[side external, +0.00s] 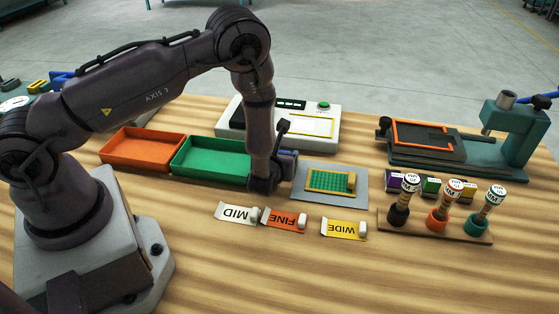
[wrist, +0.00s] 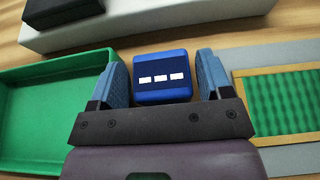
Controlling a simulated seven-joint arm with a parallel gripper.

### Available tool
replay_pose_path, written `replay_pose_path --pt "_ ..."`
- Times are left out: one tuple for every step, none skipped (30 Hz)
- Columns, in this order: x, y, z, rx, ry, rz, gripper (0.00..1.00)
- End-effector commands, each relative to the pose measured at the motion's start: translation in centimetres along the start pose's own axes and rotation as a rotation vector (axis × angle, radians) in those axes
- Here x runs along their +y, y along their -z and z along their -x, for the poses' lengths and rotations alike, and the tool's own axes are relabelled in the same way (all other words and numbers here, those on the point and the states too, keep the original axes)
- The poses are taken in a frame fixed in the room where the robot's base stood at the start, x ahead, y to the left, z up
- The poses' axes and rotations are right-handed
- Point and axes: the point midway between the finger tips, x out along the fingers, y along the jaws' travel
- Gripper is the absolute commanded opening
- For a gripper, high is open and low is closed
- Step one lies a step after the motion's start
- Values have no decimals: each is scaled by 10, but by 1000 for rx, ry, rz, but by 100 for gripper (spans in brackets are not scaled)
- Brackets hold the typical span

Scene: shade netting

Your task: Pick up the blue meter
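The blue meter (wrist: 162,88) is a small blue block with a dark face and white dashes. In the wrist view it sits between the two blue fingers of my gripper (wrist: 162,82), with narrow gaps beside it. The fingers are open around it and do not look closed on it. In the side external view my gripper (side external: 275,172) is low at the table between the green tray and the grey plate. There the meter (side external: 290,154) is mostly hidden behind the gripper, with only a bit of blue showing.
A green tray (side external: 180,169) is just left of my gripper, and an orange tray (side external: 108,160) beyond it. A grey plate with a green mesh frame (side external: 310,181) lies close on the right. A white device (side external: 322,142) stands behind. Labelled cards (side external: 285,221) lie in front.

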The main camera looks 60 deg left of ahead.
Motion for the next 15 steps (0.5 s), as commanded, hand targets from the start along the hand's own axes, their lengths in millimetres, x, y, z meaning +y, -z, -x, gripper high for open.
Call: replay_pose_path --pt "0 0 0 0 0 0 63" --pt "0 0 0 0 0 0 56" --pt "0 0 0 0 0 0 47" --pt "0 0 0 0 0 0 40" --pt "0 0 0 0 0 0 33" --pt "0 0 0 0 0 0 32" --pt "0 0 0 -1 0 1 32" --pt "0 -1 0 -1 0 1 32" --pt "0 -1 0 -1 0 1 32" --pt "0 -1 0 -1 0 1 32" --pt "0 -1 0 -2 0 1 32" --pt "0 -1 0 -2 0 1 32" --pt "0 -1 1 -2 0 1 32" --pt "0 -2 1 -2 0 1 32" --pt "0 -3 1 -2 0 2 32"
